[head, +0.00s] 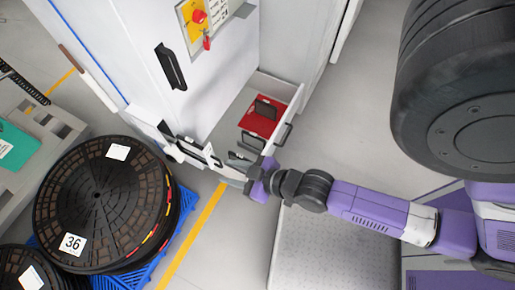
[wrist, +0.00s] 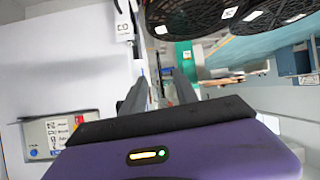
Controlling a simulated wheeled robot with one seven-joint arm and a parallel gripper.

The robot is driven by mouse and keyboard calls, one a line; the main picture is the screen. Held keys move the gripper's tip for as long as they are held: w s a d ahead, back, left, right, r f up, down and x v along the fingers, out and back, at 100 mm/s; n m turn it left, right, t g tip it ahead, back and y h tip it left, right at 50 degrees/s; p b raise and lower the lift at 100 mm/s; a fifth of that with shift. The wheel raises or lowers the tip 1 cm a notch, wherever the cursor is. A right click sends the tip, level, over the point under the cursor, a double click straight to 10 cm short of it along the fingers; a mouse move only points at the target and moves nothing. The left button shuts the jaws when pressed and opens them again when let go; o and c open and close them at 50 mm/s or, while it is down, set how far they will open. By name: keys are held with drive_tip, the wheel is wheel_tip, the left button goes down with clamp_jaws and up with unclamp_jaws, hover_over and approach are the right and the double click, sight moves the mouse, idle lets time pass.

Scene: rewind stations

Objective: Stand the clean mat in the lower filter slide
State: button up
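My gripper (head: 260,178) is at the front of an open drawer (head: 292,112) low on a white cabinet. In the wrist view its two dark fingers (wrist: 160,92) stand apart, with no clear object between them. Low, open slide fronts (head: 208,150) with dark handles and a small white label stick out to the left of my gripper. A dark grey flat piece (head: 238,160) lies beside the gripper; I cannot tell whether it is a mat. A red piece (head: 258,124) with a dark handle lies in the drawer. I cannot make out the clean mat for certain.
The white cabinet (head: 215,85) carries a yellow panel with a red stop button (head: 199,16). Large black reels (head: 98,205) stand on a blue pallet (head: 182,215) at the left. A grey bench (head: 55,125) is beyond them. Floor with a yellow line (head: 195,235) lies between.

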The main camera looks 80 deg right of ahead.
drive_tip(key=s+a+r+t+y, duration=0.1)
drive_tip(key=s+a+r, duration=0.2)
drive_tip(key=r, duration=0.5)
drive_tip(key=s+a+r+n+t+y, duration=0.1)
drive_tip(key=s+a+r, duration=0.3)
drive_tip(key=r, duration=0.5)
drive_tip(key=shift+s+r+n+t+y, duration=0.15)
drive_tip(key=shift+s+n+t+y, duration=0.25)
drive_tip(key=shift+s, duration=0.45)
